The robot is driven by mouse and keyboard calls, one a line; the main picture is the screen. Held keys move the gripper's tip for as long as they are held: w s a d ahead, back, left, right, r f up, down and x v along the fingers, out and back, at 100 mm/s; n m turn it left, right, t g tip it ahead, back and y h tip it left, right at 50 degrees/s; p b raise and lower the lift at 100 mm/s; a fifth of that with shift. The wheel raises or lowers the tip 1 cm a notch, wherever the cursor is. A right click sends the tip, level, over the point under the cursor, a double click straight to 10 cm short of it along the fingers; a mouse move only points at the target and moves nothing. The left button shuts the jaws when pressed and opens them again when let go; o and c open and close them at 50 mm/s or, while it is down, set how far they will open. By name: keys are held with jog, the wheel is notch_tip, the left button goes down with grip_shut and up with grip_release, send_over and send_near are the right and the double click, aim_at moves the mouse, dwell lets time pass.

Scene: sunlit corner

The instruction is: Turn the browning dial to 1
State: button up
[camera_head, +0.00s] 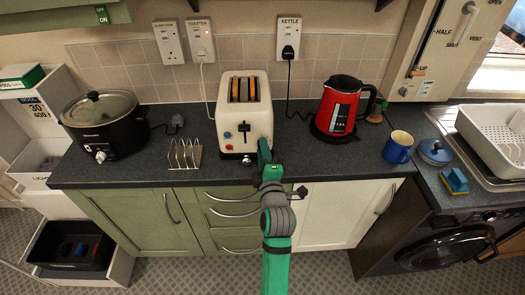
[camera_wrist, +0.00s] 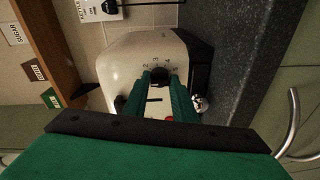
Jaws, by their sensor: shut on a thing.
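The cream toaster (camera_head: 245,96) stands on the dark worktop with two slices of toast showing in its slots. Its black browning dial (camera_wrist: 160,76) shows in the wrist view, with numbers printed around it; I cannot make out its pointer setting. My gripper (camera_wrist: 160,82) is shut on the dial, one green finger on each side of it. In the head view my gripper (camera_head: 264,146) reaches the right side of the toaster's front and hides the dial. A blue button (camera_head: 227,135) and a red button (camera_head: 228,147) are on the front's left side.
A toast rack (camera_head: 185,154) and a black slow cooker (camera_head: 104,122) stand left of the toaster. A red kettle (camera_head: 343,105) and a blue mug (camera_head: 398,147) stand to the right. The worktop between toaster and kettle is mostly clear.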

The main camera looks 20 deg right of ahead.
jog(key=shift+r, duration=0.15)
jog(key=o, duration=1)
jog(key=shift+s, duration=0.15)
jog(key=s, duration=0.3)
jog(key=s+a, duration=0.1)
jog(key=s, duration=0.3)
jog(key=s+a, duration=0.1)
jog(key=s, duration=0.2)
jog(key=shift+s+r, duration=0.15)
jog(key=shift+s, duration=0.05)
